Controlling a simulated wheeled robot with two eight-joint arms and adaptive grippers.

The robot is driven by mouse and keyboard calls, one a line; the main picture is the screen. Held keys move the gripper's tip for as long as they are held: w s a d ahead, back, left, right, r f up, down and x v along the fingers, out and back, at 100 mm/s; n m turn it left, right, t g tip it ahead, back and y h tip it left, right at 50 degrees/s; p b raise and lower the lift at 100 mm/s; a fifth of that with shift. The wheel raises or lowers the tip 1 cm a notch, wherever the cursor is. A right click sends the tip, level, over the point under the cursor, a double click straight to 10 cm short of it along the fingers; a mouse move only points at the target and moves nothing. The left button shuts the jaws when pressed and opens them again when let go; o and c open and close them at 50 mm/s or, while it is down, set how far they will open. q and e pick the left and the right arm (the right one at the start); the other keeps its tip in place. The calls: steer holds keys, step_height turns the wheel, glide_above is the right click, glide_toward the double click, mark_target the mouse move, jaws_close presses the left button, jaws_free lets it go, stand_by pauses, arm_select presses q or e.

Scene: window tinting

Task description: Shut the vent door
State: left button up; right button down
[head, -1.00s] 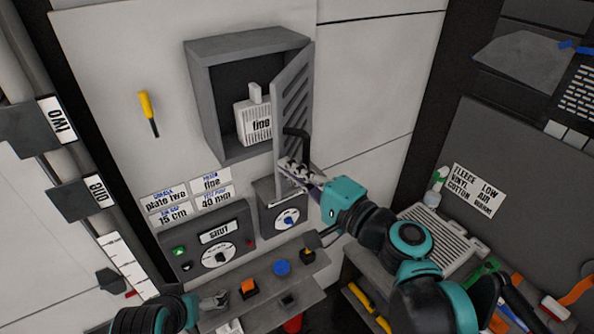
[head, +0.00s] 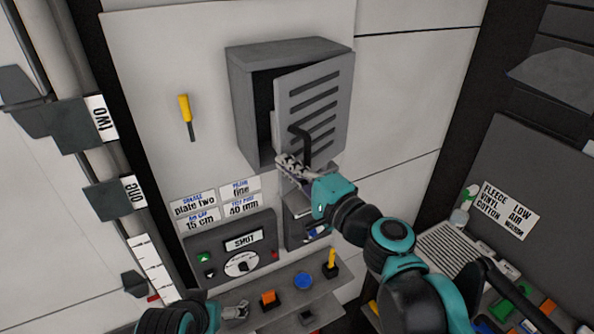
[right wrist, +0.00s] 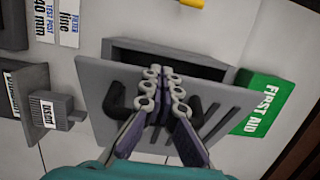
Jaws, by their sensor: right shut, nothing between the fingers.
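The vent door (head: 320,90), a grey slotted panel with a black bent handle (head: 305,143), stands partly open on its grey box (head: 244,110). It hinges on the right. A dark gap shows along its left and top edges, hiding most of the inside. My right gripper (head: 287,167) is shut and empty at the door's lower left, by the handle. In the right wrist view its fingers (right wrist: 165,90) lie in front of the door (right wrist: 225,105) and cover part of it; contact is unclear. My left gripper (head: 238,311) is low at the left, its jaws unclear.
Below the box are a control panel (head: 215,262) reading SHUT and a shelf (head: 270,318) with coloured knobs. A yellow-handled tool (head: 185,110) hangs on the wall at left. A green first aid box (right wrist: 263,103) shows in the wrist view.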

steer(key=shift+w+a+b, duration=0.3)
steer(key=shift+w+a, duration=0.35)
steer(key=shift+a, duration=0.2)
steer(key=shift+w+a+b, duration=0.25)
steer(key=shift+w+a, duration=0.4)
steer(key=shift+a, duration=0.15)
steer(key=shift+w+a, duration=0.4)
steer(key=shift+a, duration=0.05)
stand_by(0.7)
